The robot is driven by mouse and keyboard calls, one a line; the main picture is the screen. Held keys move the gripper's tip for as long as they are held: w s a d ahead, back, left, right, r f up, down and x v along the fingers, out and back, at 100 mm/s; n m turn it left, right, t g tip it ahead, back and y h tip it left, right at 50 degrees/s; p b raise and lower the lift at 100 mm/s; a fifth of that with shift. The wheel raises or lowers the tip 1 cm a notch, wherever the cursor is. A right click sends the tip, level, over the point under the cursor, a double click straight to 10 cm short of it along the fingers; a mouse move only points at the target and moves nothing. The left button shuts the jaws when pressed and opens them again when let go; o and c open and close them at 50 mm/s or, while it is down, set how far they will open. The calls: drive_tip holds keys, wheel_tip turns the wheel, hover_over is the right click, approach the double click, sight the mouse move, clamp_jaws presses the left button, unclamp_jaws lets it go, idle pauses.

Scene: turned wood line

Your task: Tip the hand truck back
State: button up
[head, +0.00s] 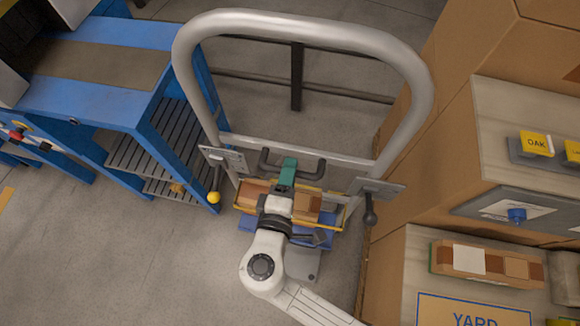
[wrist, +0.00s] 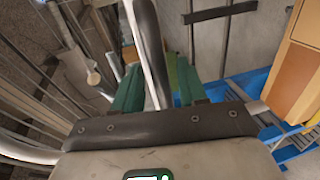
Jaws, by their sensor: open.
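The hand truck (head: 300,28) stands in the middle of the head view. It has a thick grey tubular loop and a lower crossbar, with a small dark U-shaped handle (head: 265,163) near the crossbar. My gripper (head: 289,164) has green fingers and is beside this dark handle in the head view. My arm hides part of the truck's lower end.
A blue bench (head: 85,80) with slatted shelves stands close on the left. Large cardboard boxes (head: 440,130) and grey-topped units with yellow labels (head: 537,144) crowd the right. Brown blocks (head: 255,193) in a yellow-edged holder lie below the handle. Grey floor (head: 130,260) is free at lower left.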

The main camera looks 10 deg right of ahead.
drive_tip(key=shift+w+d+f, duration=0.15)
drive_tip(key=shift+w+d, duration=0.15)
drive_tip(key=shift+w, duration=0.3)
drive_tip(key=shift+c, duration=0.4)
clamp_jaws()
